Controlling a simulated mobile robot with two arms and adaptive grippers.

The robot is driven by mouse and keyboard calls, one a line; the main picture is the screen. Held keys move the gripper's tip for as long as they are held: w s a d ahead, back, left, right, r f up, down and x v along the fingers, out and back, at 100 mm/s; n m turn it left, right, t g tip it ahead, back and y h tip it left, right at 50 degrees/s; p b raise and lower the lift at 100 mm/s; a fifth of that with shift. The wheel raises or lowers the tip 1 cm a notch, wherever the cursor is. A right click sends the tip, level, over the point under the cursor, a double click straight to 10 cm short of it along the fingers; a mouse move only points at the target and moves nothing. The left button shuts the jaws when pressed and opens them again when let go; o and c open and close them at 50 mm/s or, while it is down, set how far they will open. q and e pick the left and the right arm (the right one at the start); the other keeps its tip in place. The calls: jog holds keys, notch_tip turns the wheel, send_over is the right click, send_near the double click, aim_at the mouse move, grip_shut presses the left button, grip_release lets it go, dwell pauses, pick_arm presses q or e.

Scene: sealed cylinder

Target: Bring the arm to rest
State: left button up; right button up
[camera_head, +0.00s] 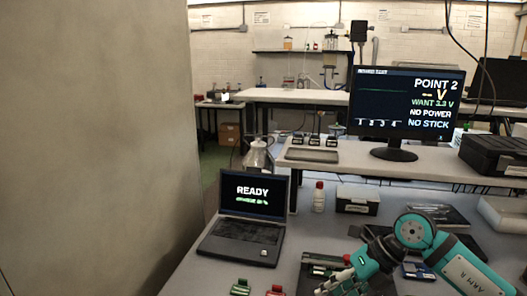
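My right arm, teal with grey joints, comes in from the lower right of the head view. My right gripper (332,286) is low over the bench, pointing down and to the left, above or in front of dark equipment. Its fingertips are small and near the bottom edge, so I cannot tell whether they are open or hold anything. My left gripper is not in view.
An open laptop (246,218) reading "READY" stands on the bench (205,275). Small green (240,287) and red (275,290) parts lie in front. A white bottle (319,197) and a monitor (405,108) reading "NO POWER" stand behind. A large wall (95,140) blocks the left.

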jog(key=s+a+r+m+t+y, duration=0.3)
jog(key=a+r+m+t+y, duration=0.1)
jog(key=a+r+y, duration=0.75)
jog(key=w+d+f+m+t+h, duration=0.2)
jog(key=d+m+t+h, duration=0.35)
jog(key=m+t, duration=0.4)
jog(key=w+d+f+m+t+h, duration=0.2)
jog(key=d+m+t+h, duration=0.35)
jog(key=m, duration=0.75)
jog(key=s+d+f+m+g+h, duration=0.3)
jog(key=d+f+m+g+h, duration=0.15)
jog(key=f+m+h, duration=0.5)
jog(key=s+d+f+g+y, duration=0.1)
jog(key=s+f+g, duration=0.5)
jog(key=s+f, duration=0.45)
jog(key=s+d+f+g+y, duration=0.1)
jog(key=s+f+g, duration=0.6)
jog(key=s, duration=0.6)
jog(key=s+f+x, duration=0.1)
jog(key=s+x, duration=0.2)
jog(key=x, duration=0.9)
jog(key=s+x, duration=0.3)
jog(key=x, duration=1)
jog(key=s+d+f+g, duration=0.1)
jog(key=s+d+f, duration=0.2)
jog(key=s+f, duration=1.4)
jog(key=shift+f, duration=0.3)
